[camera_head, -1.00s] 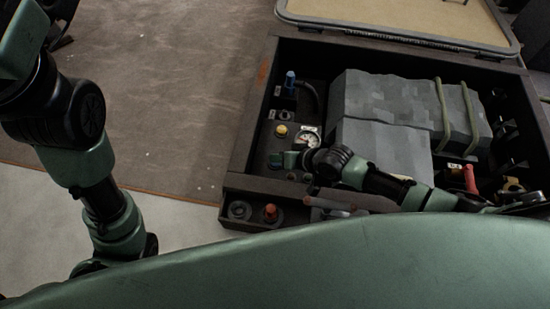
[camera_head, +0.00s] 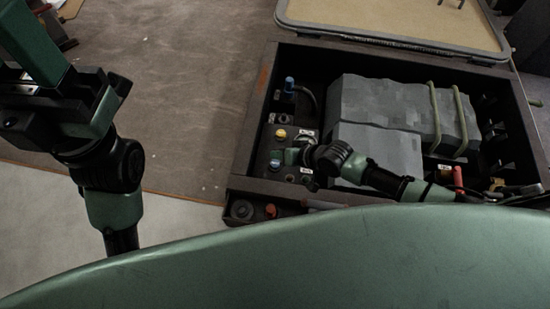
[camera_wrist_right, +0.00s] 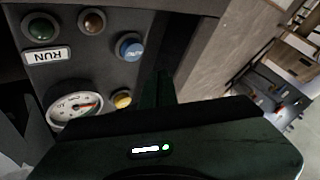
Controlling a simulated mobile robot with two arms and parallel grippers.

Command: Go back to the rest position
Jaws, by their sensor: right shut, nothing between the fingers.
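My right gripper (camera_head: 292,157) is shut and empty. It hangs over the left part of an open dark case, beside a yellow button (camera_head: 280,134) and a round gauge (camera_head: 306,138), which it partly hides. In the right wrist view my right gripper (camera_wrist_right: 165,88) is dark and seen from behind; I cannot see a gap to any surface. The gauge (camera_wrist_right: 75,108), the yellow button (camera_wrist_right: 122,98) and a blue button (camera_wrist_right: 130,46) lie beyond it. Of my left arm, only links show at the left of the head view; I cannot make out its gripper.
The case (camera_head: 247,150) holds large grey blocks (camera_head: 385,105) with green straps (camera_head: 437,120). Its lid (camera_head: 400,18) stands open at the back. A red handle (camera_head: 458,178) is near my right forearm. The brown floor (camera_head: 190,90) left of the case is clear.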

